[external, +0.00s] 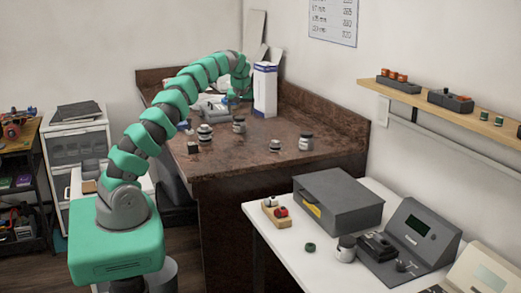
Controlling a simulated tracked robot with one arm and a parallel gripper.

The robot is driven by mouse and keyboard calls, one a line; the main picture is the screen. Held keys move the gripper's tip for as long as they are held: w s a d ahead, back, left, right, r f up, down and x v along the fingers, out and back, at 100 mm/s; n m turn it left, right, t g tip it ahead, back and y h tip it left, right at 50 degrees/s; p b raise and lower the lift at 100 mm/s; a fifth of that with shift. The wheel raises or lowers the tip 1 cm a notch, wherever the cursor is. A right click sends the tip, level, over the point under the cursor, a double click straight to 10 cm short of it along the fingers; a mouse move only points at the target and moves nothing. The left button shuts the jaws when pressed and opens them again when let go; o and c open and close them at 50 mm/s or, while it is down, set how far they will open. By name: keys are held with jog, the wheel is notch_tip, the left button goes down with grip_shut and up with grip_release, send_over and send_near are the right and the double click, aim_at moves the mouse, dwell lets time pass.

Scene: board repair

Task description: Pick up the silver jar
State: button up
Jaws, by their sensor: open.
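Several small grey and white jars stand on the brown counter (255,165). One is a jar with a dark lid (239,125), one is a stacked-looking jar (205,133), and one is a jar at the right (306,142). A smaller low jar (275,145) stands between them. I cannot tell which of these is the silver jar. My green arm reaches over the counter, and my gripper (234,101) points down near its back, behind the front jars and left of a tall white box (265,90). Its fingers are small and hard to make out; no jar shows in it.
A white table (285,243) in front holds a grey case (338,200), another jar (346,248) and a device with a screen (420,235). A wooden shelf (450,112) runs along the right wall. The counter's front right is mostly clear.

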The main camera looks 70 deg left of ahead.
aim_at(240, 117)
jog(key=x, duration=0.3)
jog(key=shift+a+x, duration=0.15)
jog(key=shift+x, duration=1.15)
jog(key=shift+a+x, duration=0.2)
jog(key=shift+x, duration=1.05)
jog(key=shift+s+r, duration=0.1)
jog(key=shift+s, duration=0.05)
jog(key=shift+c, duration=0.3)
jog(key=c, duration=1.1)
jog(key=shift+r, duration=0.1)
notch_tip(240, 117, up, 10)
jog(key=shift+f+p, duration=0.1)
jog(key=shift+p, duration=0.3)
